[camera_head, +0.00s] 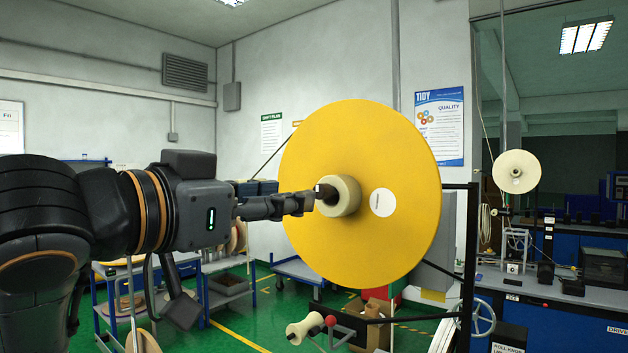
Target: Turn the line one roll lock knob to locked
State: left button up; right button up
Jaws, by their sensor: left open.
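A large yellow disc (370,255) stands upright at centre, with a round white label right of its middle. A cream hub (347,196) juts from its centre toward my arm. A small dark knob-like end (325,191) sits at the hub's front; I cannot tell whether it is the lock knob or how it is turned. My left gripper (313,199) reaches in from the left, its fingertips close to this dark end. The gripper is open, seen nearly side-on; the picture does not show whether it touches. My right gripper is out of view.
A cream roller (304,328) and a small red knob (331,320) are below the disc. A black upright post (469,265) stands right of it. A handwheel (483,317) and a blue bench (560,290) are at right. Shelved carts stand behind my left arm; green floor shows between.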

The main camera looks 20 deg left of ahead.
aim_at(317, 192)
pick_arm(q)
jog(key=p+x, duration=0.1)
jog(key=x, duration=0.5)
jog(key=shift+r+p, duration=0.1)
jog(key=shift+p, duration=0.25)
jog(key=shift+w+d, duration=0.25)
jog(key=shift+w, duration=0.2)
grip_shut()
